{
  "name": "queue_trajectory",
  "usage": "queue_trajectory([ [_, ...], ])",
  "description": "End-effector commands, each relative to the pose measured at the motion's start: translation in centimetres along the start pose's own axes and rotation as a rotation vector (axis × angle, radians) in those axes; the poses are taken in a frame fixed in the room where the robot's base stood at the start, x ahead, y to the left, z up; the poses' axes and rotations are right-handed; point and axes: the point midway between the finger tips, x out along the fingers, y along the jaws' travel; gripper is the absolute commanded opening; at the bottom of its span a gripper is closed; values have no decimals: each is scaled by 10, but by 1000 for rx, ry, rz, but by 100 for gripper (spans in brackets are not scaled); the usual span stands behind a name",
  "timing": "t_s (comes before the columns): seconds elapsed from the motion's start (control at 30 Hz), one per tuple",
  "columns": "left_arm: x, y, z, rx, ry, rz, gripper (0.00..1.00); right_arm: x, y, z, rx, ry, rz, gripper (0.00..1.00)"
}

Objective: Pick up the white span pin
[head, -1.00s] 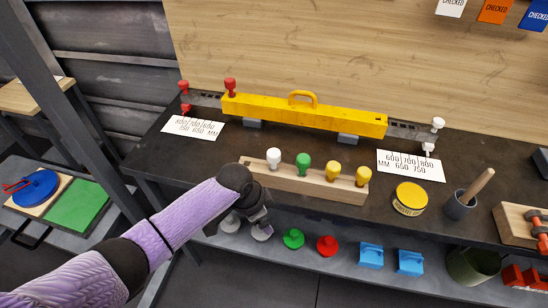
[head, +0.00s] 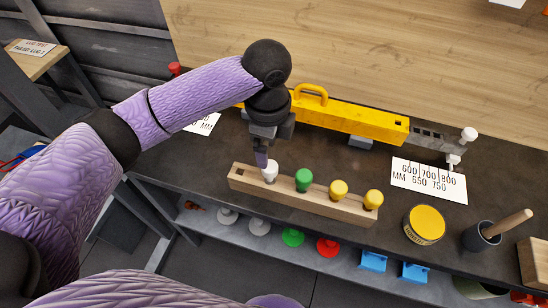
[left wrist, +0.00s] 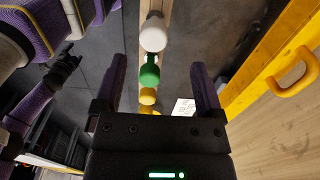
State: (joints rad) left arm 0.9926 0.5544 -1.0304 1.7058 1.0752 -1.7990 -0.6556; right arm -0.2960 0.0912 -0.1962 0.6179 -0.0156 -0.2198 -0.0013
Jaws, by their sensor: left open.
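The white span pin (head: 269,172) stands upright in the wooden rack (head: 240,183), at the left of a row with a green pin (head: 304,180) and two yellow pins (head: 338,190). My left gripper (head: 262,158) points down at the white pin, with a finger just beside its head; contact is unclear. In the left wrist view my left gripper (left wrist: 159,64) is open and empty, and the white pin (left wrist: 153,34) shows beyond the fingertips, roughly in line with the gap. A dark end of my other arm (left wrist: 65,68) shows small; its jaws are unclear.
A yellow beam (head: 350,119) with a handle lies behind the rack. White pins (head: 468,134) are at its right end. A span card (head: 428,180), yellow tin (head: 424,225) and dark pot (head: 481,236) stand to the right. A lower shelf holds coloured parts (head: 327,247).

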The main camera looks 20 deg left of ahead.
Motion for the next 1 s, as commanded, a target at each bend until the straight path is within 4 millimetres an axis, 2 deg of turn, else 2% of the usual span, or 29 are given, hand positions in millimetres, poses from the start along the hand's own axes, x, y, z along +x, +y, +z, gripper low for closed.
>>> queue_trajectory([
  [0.1,28,1,0,0,-1,5,89,11,-2,6,1,-10,-3,83],
  [0.27,53,2,-2,-1,1,3,89,19,-3,8,0,-15,-6,83],
  [0.4,82,4,-3,-2,-1,3,89,30,-3,10,-2,-17,-6,83],
  [0.47,88,4,-3,-2,-1,1,89,32,-2,10,-3,-17,-5,83],
  [0.63,86,4,-3,-1,-1,-2,89,30,-1,9,-4,-14,-3,83],
  [0.67,86,4,-3,-1,-1,-2,85,30,-1,9,-4,-14,-3,83],
  [1.0,86,4,-3,-2,-1,-2,13,30,0,9,-2,-13,-2,83],
])
